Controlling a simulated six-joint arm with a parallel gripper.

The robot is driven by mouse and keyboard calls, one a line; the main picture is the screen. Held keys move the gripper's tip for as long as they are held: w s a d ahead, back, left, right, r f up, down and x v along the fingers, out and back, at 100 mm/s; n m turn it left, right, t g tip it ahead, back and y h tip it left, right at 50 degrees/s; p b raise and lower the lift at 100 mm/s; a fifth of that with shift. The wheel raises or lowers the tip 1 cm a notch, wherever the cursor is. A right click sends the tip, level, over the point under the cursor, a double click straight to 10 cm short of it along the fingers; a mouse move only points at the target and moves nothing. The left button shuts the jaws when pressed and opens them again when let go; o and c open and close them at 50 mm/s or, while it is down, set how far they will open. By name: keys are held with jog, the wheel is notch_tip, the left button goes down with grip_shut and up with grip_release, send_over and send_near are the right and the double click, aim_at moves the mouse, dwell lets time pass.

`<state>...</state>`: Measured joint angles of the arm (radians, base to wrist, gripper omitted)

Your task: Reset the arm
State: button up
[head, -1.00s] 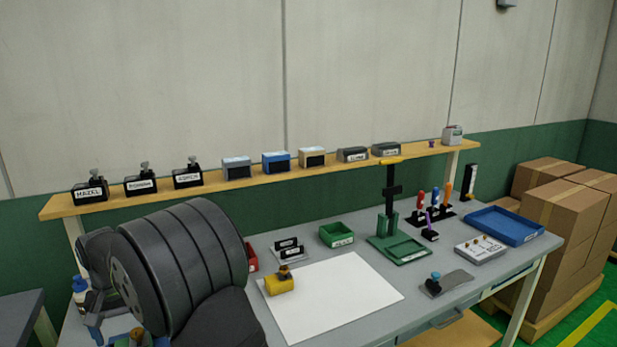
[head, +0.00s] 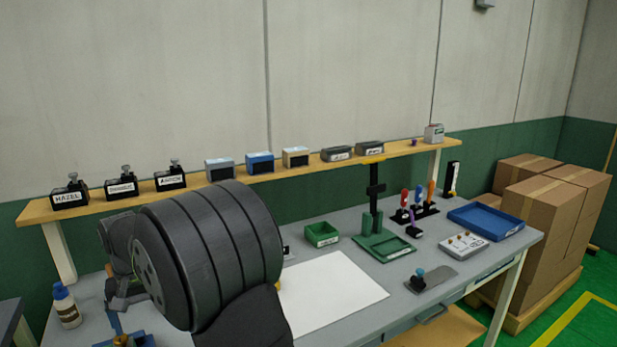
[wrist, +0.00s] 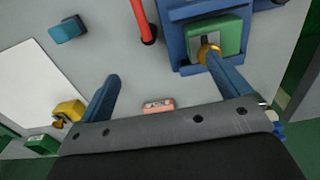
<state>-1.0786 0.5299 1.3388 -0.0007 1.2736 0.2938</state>
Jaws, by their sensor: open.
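My gripper (wrist: 160,63) is open in the wrist view, with two blue fingers spread wide and nothing between them. Its right fingertip overlaps a gold ring-shaped part beside a green block (wrist: 228,36) in a blue fixture (wrist: 190,68); I cannot tell whether they touch. In the head view my dark arm covers the bench's left part, and the gripper is only partly visible low at the left, near the blue fixture (head: 146,341).
The shelf (head: 225,184) behind carries stamps and boxes. A red rod (wrist: 141,20) lies near the fixture.

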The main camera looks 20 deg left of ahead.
jog(key=w+d+f, duration=0.1)
jog(key=w+d, duration=0.6)
jog(key=d, duration=0.3)
jog(key=w+d+f, duration=0.1)
jog(key=w+d, duration=0.6)
jog(key=d, duration=0.4)
jog(key=w+d+f+n, duration=0.1)
jog(key=w+d+f, duration=0.1)
jog(key=w+d, duration=0.5)
jog(key=shift+d, duration=1.95)
jog(key=shift+c, duration=0.4)
